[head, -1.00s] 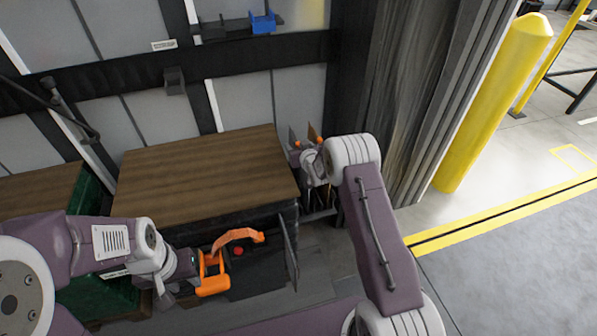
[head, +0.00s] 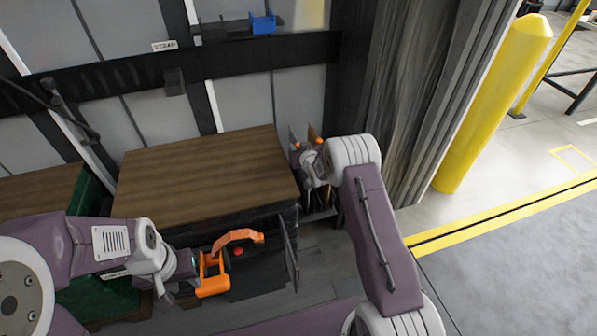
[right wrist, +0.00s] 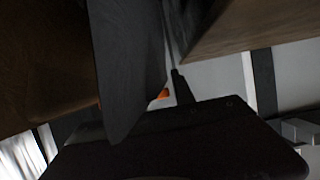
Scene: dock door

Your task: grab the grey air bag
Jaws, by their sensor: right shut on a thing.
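My right gripper (head: 309,148) is at the right end of the wooden-topped crate. A thin grey panel, which looks like the grey air bag (head: 293,137), stands upright at its orange fingers. In the right wrist view the grey air bag (right wrist: 125,70) is a dark flat slab with orange fingertip bits on either side. The gripper is shut on it. A brown sheet (head: 314,131) stands just right of it and fills the upper left of the wrist view (right wrist: 45,55). My left gripper (head: 232,261) is open, with orange fingers apart, low in front of the crate.
The crate (head: 200,180) has a brown wooden top and dark sides. A dark upright plate (head: 290,250) stands at its front right. A green crate (head: 100,290) is at left. A yellow bollard (head: 495,100) stands beyond a grey curtain (head: 400,90). Floor at lower right is clear.

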